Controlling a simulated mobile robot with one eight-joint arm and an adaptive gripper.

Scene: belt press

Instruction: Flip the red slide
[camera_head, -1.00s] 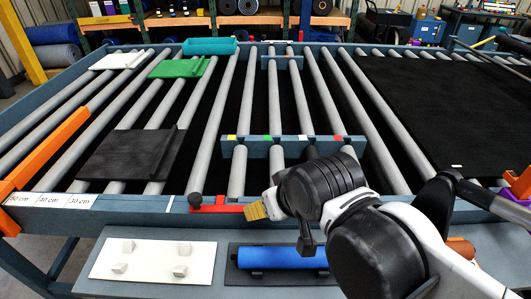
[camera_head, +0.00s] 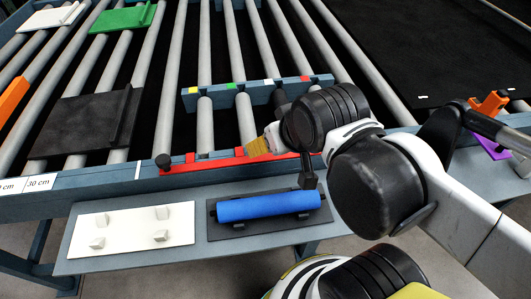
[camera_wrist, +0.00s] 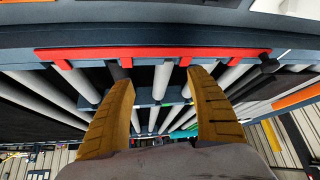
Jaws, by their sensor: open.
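The red slide (camera_head: 215,164) is a long thin red bar along the near edge of the blue roller frame, with a black knob (camera_head: 163,161) at its left end. In the wrist view the red slide (camera_wrist: 150,51) runs across the top, with short red tabs, and its black knob (camera_wrist: 268,67) is at the right. My gripper (camera_head: 258,147) is over the slide's middle in the head view, partly hiding it. In the wrist view my gripper (camera_wrist: 161,75) has its two yellow fingers wide apart and nothing between them. I cannot tell whether a fingertip touches the slide.
A blue crossbar (camera_head: 260,94) with coloured marks spans the rollers behind the slide. A dark plate (camera_head: 75,125) and a green plate (camera_head: 122,19) lie on rollers at left. A white board (camera_head: 130,230) and a blue roller (camera_head: 268,205) lie on the front shelf.

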